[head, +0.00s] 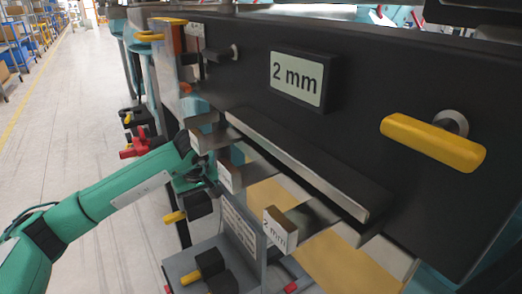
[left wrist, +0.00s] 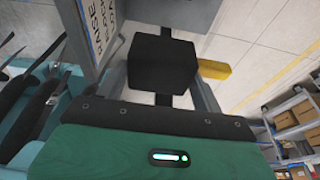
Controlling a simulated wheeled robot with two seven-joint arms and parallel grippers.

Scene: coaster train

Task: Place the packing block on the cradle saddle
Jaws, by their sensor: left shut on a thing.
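My left gripper (head: 205,184) reaches in from the left and is shut on a black block with a yellow handle (head: 197,206), which I take as the packing block. In the left wrist view the black block (left wrist: 163,65) sits between the grey fingers, with its yellow handle to the right. A grey stand with a lettered panel (head: 238,222) is just right of and below the gripper. Metal brackets with pale labelled faces, one reading 2 mm (head: 280,229), line the dark machine's lower side. I cannot tell which part is the cradle saddle. My right gripper is not in view.
A second black block with a yellow handle (head: 213,271) is at the stand's base. The dark machine side (head: 370,80) carries a 2 mm sign (head: 300,80) and a large yellow handle (head: 432,143). A long metal ledge (head: 295,165) juts out. Open floor lies left.

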